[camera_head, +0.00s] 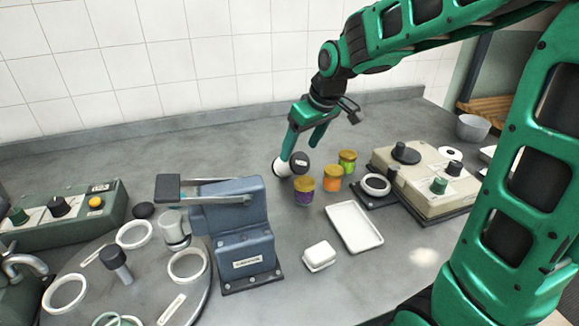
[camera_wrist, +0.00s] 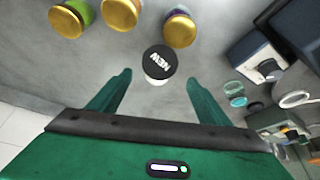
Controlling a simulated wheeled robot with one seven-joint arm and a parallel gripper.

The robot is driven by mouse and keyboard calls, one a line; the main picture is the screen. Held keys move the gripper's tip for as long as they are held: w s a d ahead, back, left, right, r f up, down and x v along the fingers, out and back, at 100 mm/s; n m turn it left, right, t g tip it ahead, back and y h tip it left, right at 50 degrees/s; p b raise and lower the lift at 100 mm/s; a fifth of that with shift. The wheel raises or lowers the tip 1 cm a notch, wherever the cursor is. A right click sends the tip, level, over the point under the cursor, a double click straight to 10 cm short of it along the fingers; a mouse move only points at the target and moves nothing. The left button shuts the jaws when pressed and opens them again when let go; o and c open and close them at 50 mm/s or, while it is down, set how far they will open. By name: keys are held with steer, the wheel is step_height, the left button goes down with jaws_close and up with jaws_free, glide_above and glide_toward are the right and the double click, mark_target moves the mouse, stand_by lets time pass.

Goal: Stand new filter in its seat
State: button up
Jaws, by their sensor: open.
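The new filter, a white cylinder with a black cap lettered NEW, is on the grey counter near the back middle in the head view (camera_head: 283,169). There it looks lying or strongly tilted, cap toward the right. In the wrist view its cap (camera_wrist: 160,62) faces the camera, just ahead of and between the fingertips. My gripper (camera_head: 300,150) is open and empty, with one finger close to the filter; whether they touch I cannot tell. Both fingers show apart in the wrist view (camera_wrist: 158,77). A white ring on a dark base (camera_head: 375,185) may be the seat; I cannot tell.
Purple (camera_head: 304,191), orange (camera_head: 332,178) and green (camera_head: 347,161) gold-lidded jars stand close right of the filter. A white tray (camera_head: 354,227), white block (camera_head: 319,256), beige unit (camera_head: 427,175) and blue-grey press (camera_head: 240,230) are nearby.

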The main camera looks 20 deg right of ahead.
mark_target(293, 165)
steer(key=x, duration=0.9)
steer(key=shift+d+f, duration=0.15)
steer(key=shift+d, duration=0.05)
steer(key=c, duration=1.3)
steer(key=shift+c, duration=0.2)
